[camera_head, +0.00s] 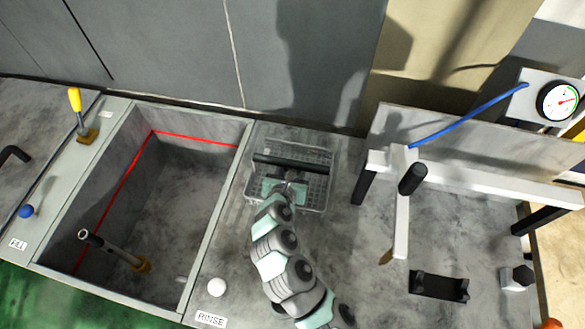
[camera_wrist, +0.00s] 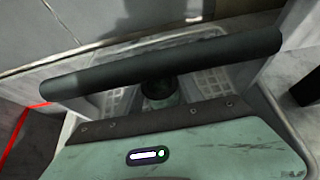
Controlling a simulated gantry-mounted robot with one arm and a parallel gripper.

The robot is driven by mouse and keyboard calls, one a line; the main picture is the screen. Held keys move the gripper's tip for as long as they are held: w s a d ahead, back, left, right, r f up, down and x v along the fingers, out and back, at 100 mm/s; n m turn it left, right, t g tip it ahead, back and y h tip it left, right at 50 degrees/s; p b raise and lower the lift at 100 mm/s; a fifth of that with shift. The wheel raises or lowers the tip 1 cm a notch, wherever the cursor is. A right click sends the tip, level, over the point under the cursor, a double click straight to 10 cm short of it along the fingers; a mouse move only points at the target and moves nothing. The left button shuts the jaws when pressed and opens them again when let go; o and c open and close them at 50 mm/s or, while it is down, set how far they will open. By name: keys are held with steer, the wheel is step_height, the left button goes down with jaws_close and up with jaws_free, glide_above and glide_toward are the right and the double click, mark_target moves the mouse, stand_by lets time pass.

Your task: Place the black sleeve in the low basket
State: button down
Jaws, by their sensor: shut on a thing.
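The black sleeve (camera_head: 290,165) is a long dark tube lying crosswise over the low wire basket (camera_head: 318,199). It crosses the wrist view (camera_wrist: 215,53) with a slight tilt, its right end higher in the picture. My gripper (camera_head: 289,177) reaches over the basket's near side and is shut on the sleeve near its middle. In the wrist view, the teal gripper body hides the near part of the basket (camera_wrist: 213,79), and the fingers are mostly hidden. The sleeve's height above the basket floor cannot be told.
Left of the basket is a deep open tank (camera_head: 165,190) with a metal tube (camera_head: 115,250) leaning in it. To the right stands a white-framed fixture (camera_head: 402,220) with a black cylinder (camera_head: 412,178). A black cradle (camera_head: 440,287) sits nearer. A wall rises behind.

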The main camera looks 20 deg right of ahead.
steer(key=shift+w+r, duration=0.15)
steer(key=shift+r, duration=0.05)
steer(key=shift+f, duration=0.15)
steer(key=c, duration=0.7)
jaws_free()
steer(key=shift+c, duration=0.2)
steer(key=shift+r, duration=0.2)
steer(key=p+v, duration=0.2)
steer(key=v, duration=0.9)
steer(key=shift+d, duration=0.1)
steer(key=shift+s+a+r+p, duration=0.1)
steer(key=shift+s+a+p, duration=0.15)
steer(key=shift+s+p, duration=0.2)
